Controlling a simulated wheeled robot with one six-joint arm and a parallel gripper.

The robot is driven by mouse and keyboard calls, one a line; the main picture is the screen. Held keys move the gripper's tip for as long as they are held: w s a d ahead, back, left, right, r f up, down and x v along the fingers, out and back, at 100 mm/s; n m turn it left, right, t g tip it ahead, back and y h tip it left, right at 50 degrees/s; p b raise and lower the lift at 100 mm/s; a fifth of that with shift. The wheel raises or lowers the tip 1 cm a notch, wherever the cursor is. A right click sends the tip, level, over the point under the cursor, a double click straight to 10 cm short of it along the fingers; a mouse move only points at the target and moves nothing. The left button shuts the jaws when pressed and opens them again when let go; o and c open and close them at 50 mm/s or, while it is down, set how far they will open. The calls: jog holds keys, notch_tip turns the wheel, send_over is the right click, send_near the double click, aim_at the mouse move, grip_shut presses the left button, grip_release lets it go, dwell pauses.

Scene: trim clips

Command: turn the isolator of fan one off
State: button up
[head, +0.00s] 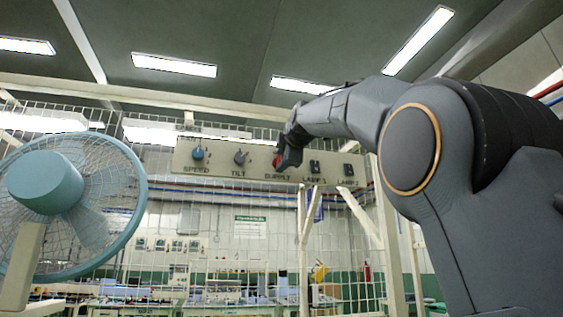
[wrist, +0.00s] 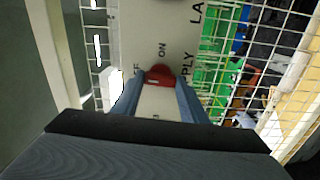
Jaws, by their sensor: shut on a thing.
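The red isolator knob (head: 277,161) sits on the pale control panel (head: 215,158) above the word SUPPLY. It also shows in the wrist view (wrist: 160,74), with ON printed beside it and part of another word, ending in F, to its left. My gripper (head: 286,160) is at this knob. In the wrist view its two blue-grey fingers (wrist: 158,95) stand on either side of the knob and are shut on it. The fingers hide part of the knob, and I cannot tell which marking it points to.
Left of the isolator are a blue SPEED knob (head: 198,154) and a dark TILT knob (head: 240,157). To its right are LAMP 1 (head: 315,168) and LAMP 2 (head: 348,171) switches. A blue fan (head: 47,182) stands at left. Wire mesh lies around the panel.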

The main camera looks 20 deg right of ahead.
jog(key=shift+n, duration=0.5)
jog(key=o, duration=1)
jog(key=shift+o, duration=0.2)
jog(key=shift+s, duration=0.1)
jog(key=s+b, duration=0.3)
jog(key=s, duration=0.4)
jog(key=shift+s, duration=0.35)
